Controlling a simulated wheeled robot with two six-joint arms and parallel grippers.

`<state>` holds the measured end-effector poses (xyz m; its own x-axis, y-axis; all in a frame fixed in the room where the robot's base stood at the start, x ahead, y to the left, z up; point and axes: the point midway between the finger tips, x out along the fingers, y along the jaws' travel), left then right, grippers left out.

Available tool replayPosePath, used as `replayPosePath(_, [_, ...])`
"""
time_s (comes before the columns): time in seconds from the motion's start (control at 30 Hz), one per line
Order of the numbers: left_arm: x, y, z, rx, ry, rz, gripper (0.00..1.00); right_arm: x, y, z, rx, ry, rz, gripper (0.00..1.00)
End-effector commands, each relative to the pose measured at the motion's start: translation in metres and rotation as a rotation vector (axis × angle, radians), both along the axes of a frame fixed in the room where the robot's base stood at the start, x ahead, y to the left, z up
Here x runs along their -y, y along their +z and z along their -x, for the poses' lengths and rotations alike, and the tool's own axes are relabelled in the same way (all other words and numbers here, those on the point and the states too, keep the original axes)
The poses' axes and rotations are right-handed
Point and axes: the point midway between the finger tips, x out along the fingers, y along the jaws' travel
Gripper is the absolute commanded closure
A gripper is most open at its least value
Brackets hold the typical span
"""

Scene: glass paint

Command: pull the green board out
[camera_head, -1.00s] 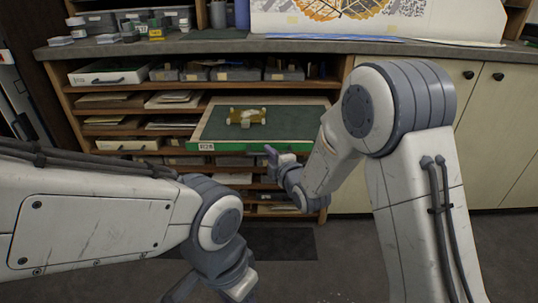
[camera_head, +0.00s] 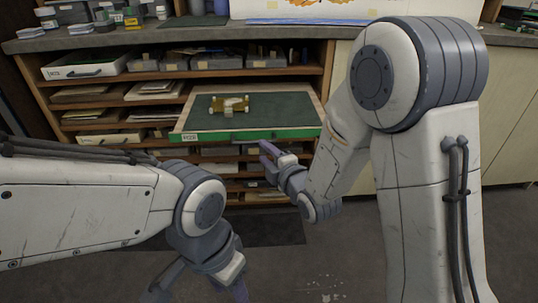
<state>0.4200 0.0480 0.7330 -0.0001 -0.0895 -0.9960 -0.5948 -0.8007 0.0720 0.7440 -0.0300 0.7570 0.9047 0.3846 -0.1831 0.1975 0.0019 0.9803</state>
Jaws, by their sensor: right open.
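The green board (camera_head: 283,112) is a flat tray with a green front edge and pale side rims. It sticks out of the wooden shelf unit in the middle of the view. A small brass-coloured object with pale ends (camera_head: 230,104) lies on it. My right gripper (camera_head: 268,154) is open, just below and in front of the board's front edge; whether it touches the board cannot be told. My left gripper (camera_head: 200,291) hangs low at the bottom of the view, far from the board; its fingers look spread apart.
The shelf unit (camera_head: 38,92) holds grey boxes, papers and a white drawer (camera_head: 85,68). The countertop (camera_head: 190,36) above carries jars and small containers. Cream cabinet doors (camera_head: 510,110) stand at the right.

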Motion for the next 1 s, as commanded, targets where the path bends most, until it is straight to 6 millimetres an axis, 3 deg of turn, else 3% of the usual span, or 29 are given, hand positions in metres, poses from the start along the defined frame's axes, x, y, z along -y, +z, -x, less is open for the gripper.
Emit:
replayPosePath(0.2, [0.000,-0.016,0.000,0.000,0.000,0.000,0.50,0.008,0.002,0.018,0.003,-0.001,-0.001,0.55])
replayPosePath(0.7, [0.000,-0.016,0.000,0.000,0.000,0.000,0.50,0.007,0.003,0.023,-0.030,-0.003,-0.014,0.55])
replayPosePath(0.87, [0.000,-0.016,0.000,0.000,0.000,0.000,0.50,-0.005,-0.011,0.041,-0.237,-0.033,-0.101,0.55])
replayPosePath(1.0, [0.000,-0.016,0.000,0.000,0.000,0.000,0.50,-0.016,-0.029,0.078,-0.535,-0.129,-0.218,0.55])
